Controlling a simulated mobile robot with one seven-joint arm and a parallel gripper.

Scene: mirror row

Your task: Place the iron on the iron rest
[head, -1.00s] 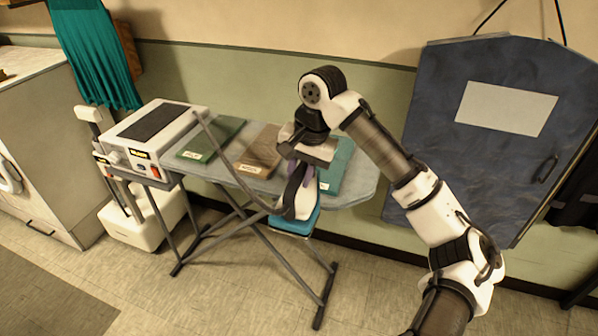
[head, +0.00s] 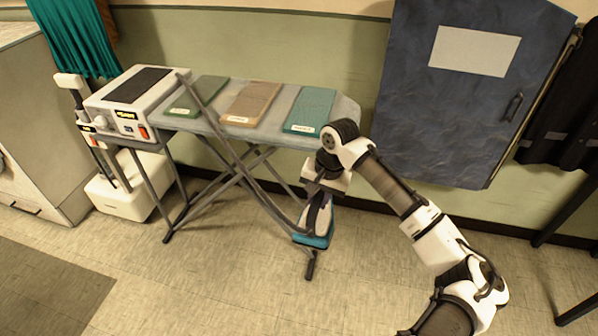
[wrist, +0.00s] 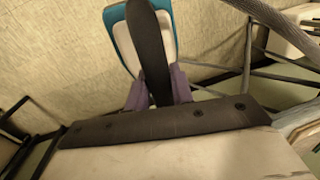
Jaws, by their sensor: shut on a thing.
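The iron (head: 318,226), white with a teal base and a dark handle, hangs in my gripper (head: 321,194) in front of the ironing board's right end, over the floor. In the wrist view, the purple finger pads of my gripper (wrist: 157,90) close on both sides of the iron's dark handle (wrist: 150,45). The likely iron rest is the dark flat pad (head: 137,84) on top of the white station (head: 118,114) at the board's left end. The pad looks bare. My gripper is well to its right, apart from it.
A grey hose (head: 215,125) runs from the station to the iron. The floor in front is clear.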

